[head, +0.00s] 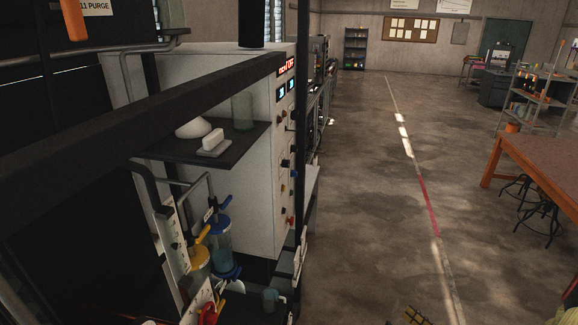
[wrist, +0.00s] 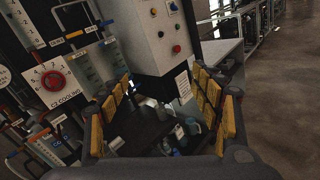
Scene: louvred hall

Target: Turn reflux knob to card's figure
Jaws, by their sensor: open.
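My gripper (wrist: 160,78) is open and empty in the wrist view, its yellow-padded fingers spread wide. A red round knob (wrist: 53,81) sits on a white numbered dial plate at the left of that view. The label below it appears to read C2 COOLING. Part of another white dial (wrist: 4,76) shows at the left edge. I cannot make out a reflux label on any knob. A small white printed sheet (wrist: 183,85) is below the cabinet's buttons, its text unreadable. I cannot tell whether it is the card. The gripper is apart from the red knob, to its right.
A white cabinet (head: 228,170) with displays and buttons stands at left, with a dark shelf (head: 160,150) jutting out. Blue (head: 218,235) and yellow (head: 198,262) fittings and pipes crowd below. An orange table (head: 540,165) is at right. The floor (head: 380,200) between is clear.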

